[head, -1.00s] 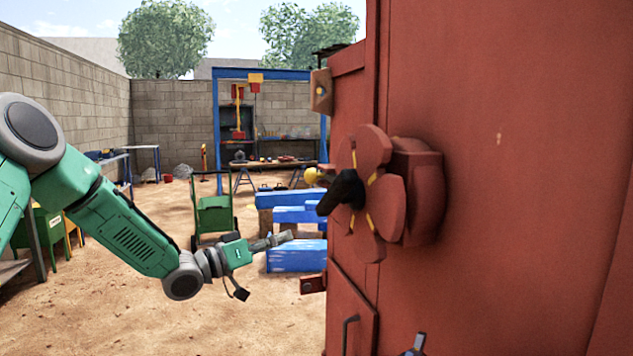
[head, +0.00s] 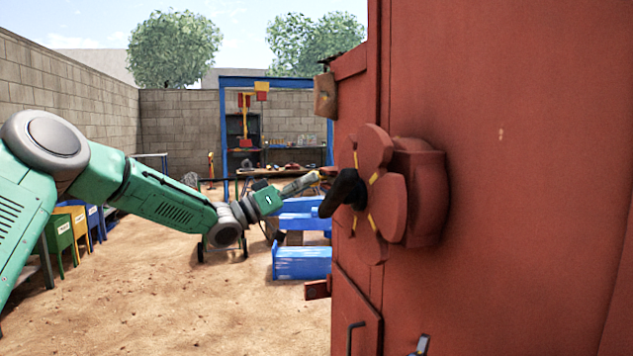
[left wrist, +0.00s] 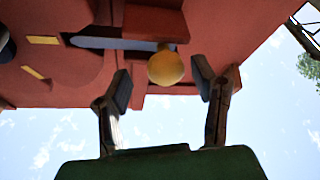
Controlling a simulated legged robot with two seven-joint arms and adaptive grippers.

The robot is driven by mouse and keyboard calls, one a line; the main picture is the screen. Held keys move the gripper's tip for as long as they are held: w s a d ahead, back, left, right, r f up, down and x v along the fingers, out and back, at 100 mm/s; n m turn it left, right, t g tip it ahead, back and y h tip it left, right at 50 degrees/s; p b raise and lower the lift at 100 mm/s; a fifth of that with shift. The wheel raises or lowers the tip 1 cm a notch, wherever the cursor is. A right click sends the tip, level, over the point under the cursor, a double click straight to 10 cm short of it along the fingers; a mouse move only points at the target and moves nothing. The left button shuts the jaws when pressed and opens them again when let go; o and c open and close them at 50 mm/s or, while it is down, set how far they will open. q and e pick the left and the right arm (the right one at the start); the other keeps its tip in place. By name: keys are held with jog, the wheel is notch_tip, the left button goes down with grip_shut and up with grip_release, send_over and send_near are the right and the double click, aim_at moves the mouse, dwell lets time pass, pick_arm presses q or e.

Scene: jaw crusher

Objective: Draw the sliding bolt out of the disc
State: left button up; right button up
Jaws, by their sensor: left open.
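The red lobed disc (head: 374,190) with yellow marks and a black hub (head: 342,193) stands on the side of the red machine. In the left wrist view part of the disc (left wrist: 25,70) shows at the upper left. The sliding bolt is a grey bar (left wrist: 112,43) in red mounts, ending in a round yellow knob (left wrist: 165,68). My left gripper (head: 316,178) is at the left of the disc; in the head view it largely hides the knob. In the left wrist view its fingers (left wrist: 164,84) are open, one on each side of the knob, with gaps to both. My right gripper is out of view.
The red machine wall (head: 510,170) fills the right side. A small brown block (head: 325,95) sticks out above the disc, and a red bracket (head: 317,289) below it. Blue beams (head: 302,263) lie beyond on the sand. The sandy ground (head: 180,310) at left is open.

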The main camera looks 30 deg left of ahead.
pick_arm(q)
jog(key=shift+x, duration=0.95)
jog(key=shift+w+a, duration=0.25)
jog(key=shift+w, duration=0.1)
jog(key=shift+w+a, duration=0.1)
jog(key=shift+a, duration=0.2)
jog(key=shift+d, duration=0.15)
jog(key=shift+c, duration=0.4)
jog(key=shift+d+r, duration=0.1)
jog(key=shift+d, duration=0.25)
grip_shut()
jog(key=w+a, duration=0.1)
jog(key=a+p, duration=0.1)
jog(key=w+a, duration=0.1)
jog(key=a, duration=0.1)
jog(key=shift+w, duration=0.35)
jog(key=shift+c, duration=0.5)
grip_release()
jog(key=shift+d+r, duration=0.1)
jog(key=shift+d, duration=0.2)
jog(key=shift+o, duration=0.9)
jog(key=shift+w+d, duration=0.2)
jog(key=v, duration=1.2)
jog(key=shift+f, duration=0.3)
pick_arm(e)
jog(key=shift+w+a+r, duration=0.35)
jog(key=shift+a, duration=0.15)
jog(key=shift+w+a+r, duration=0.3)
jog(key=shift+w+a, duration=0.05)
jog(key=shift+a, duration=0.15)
